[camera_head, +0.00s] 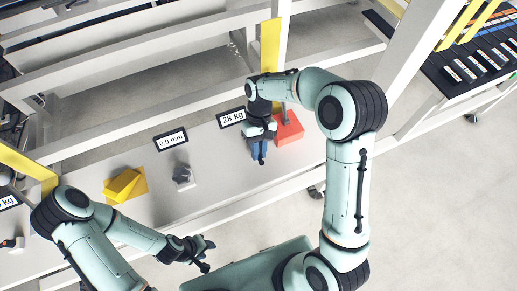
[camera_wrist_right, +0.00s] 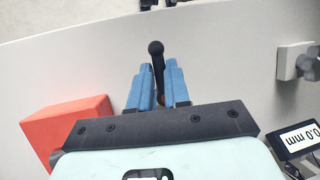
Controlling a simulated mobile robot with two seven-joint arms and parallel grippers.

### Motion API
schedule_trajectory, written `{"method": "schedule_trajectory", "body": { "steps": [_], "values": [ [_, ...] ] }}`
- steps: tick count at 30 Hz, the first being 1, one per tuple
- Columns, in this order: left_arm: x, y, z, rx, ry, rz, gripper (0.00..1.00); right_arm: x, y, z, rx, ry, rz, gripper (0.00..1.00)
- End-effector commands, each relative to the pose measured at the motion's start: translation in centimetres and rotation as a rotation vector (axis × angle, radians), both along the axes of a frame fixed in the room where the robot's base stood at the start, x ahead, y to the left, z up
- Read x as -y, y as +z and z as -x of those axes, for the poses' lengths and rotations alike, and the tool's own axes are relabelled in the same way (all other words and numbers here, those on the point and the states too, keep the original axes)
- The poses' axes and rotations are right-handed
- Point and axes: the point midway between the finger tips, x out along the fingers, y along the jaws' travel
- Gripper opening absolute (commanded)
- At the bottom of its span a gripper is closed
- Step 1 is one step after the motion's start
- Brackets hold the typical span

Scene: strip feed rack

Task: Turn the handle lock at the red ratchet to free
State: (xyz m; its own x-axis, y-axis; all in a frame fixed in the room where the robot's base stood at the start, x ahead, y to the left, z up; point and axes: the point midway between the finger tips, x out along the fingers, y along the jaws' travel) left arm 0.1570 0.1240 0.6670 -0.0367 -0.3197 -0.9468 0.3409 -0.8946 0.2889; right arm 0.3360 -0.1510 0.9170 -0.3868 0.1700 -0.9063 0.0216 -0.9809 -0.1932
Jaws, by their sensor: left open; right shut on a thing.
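The red ratchet (camera_head: 288,127) is a red block on the grey shelf, just right of my right gripper in the head view. It also shows at the left of the right wrist view (camera_wrist_right: 72,132). My right gripper (camera_head: 259,155) has blue fingers, which also show in the wrist view (camera_wrist_right: 158,84). They are shut on a dark lever with a round black knob (camera_wrist_right: 155,47), whose knob end sticks out past the fingertips. The lever's base is hidden by the gripper. My left gripper (camera_head: 207,255) is open and empty, low in the head view, apart from the shelf.
A "28 kg" sign (camera_head: 232,117) and a "0.0 mm" sign (camera_head: 171,139) stand on the shelf. A grey knob block (camera_head: 183,176) and a yellow block (camera_head: 125,185) lie to the left. A white upright (camera_head: 400,65) rises behind my right arm.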

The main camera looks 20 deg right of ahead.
Motion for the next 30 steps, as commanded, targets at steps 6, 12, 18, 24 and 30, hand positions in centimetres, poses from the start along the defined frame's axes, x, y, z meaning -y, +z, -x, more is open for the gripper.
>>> {"method": "schedule_trajectory", "body": {
  "steps": [6, 12, 18, 24, 30],
  "values": [
    [0.0, 0.0, 0.0, 0.000, 0.000, 0.000, 0.43, 0.0, 0.1, -0.1, 0.004, 0.000, 0.000, 0.42],
    [0.0, 0.0, 0.0, 0.000, 0.000, 0.000, 0.43, 0.0, 0.1, -0.1, 0.002, 0.000, 0.000, 0.42],
    [0.0, 0.5, -0.5, 0.006, 0.000, 0.000, 0.43, 0.3, 2.0, -1.0, 0.006, -0.001, 0.000, 0.42],
    [0.0, 1.5, -1.7, 0.019, 0.000, 0.000, 0.43, 1.1, 6.2, -2.8, 0.010, -0.002, 0.000, 0.42],
    [0.0, 2.5, -3.0, 0.034, 0.000, 0.001, 0.43, 1.8, 10.0, -4.4, 0.009, -0.002, 0.000, 0.42]
  ]
}}
